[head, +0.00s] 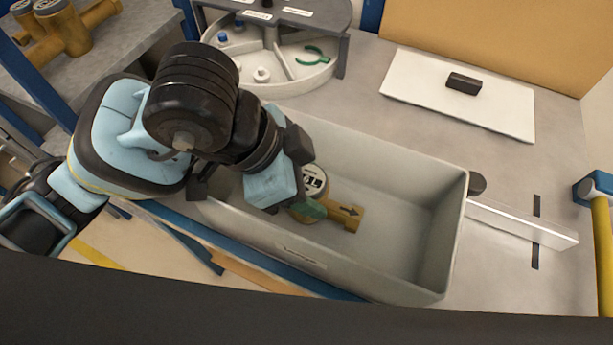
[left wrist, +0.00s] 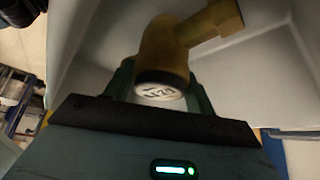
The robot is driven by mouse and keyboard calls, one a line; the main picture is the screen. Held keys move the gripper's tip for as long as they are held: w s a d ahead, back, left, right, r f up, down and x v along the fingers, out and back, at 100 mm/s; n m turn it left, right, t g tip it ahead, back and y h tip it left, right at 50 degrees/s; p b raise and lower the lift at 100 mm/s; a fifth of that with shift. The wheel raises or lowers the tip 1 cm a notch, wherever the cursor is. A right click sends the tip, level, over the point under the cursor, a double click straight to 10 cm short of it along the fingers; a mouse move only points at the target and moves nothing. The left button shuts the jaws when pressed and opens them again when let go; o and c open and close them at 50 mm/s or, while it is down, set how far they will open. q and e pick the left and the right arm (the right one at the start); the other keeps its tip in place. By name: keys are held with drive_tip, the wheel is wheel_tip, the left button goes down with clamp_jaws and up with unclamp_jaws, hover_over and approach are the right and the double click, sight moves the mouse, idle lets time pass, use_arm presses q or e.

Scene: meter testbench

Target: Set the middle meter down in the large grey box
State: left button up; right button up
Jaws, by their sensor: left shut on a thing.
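The meter is a brass body with a round white dial face (head: 314,181) and a pipe end with an arrow on it (head: 345,215). My left gripper (head: 308,207) is shut on the meter, inside the outline of the large grey box (head: 410,225). In the left wrist view the meter (left wrist: 165,55) sits between the green fingers of the left gripper (left wrist: 160,85), with the box's pale walls (left wrist: 265,70) behind it. I cannot tell whether the meter touches the box floor. The arm hides the box's left part. My right gripper is not in view.
A round divided tray (head: 285,75) with small parts stands behind the box. A white board (head: 430,95) with a black block (head: 464,83) lies at the back right. A clear bar (head: 520,222) lies right of the box. Other brass meters (head: 65,30) sit at the upper left.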

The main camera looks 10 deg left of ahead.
use_arm(q)
drive_tip(key=shift+f, duration=0.1)
drive_tip(key=o, duration=1.5)
drive_tip(key=shift+a+r, duration=0.1)
drive_tip(key=shift+r, duration=0.3)
drive_tip(key=v, duration=1.1)
drive_tip(key=shift+s+a+r, duration=0.1)
drive_tip(key=shift+r, duration=0.05)
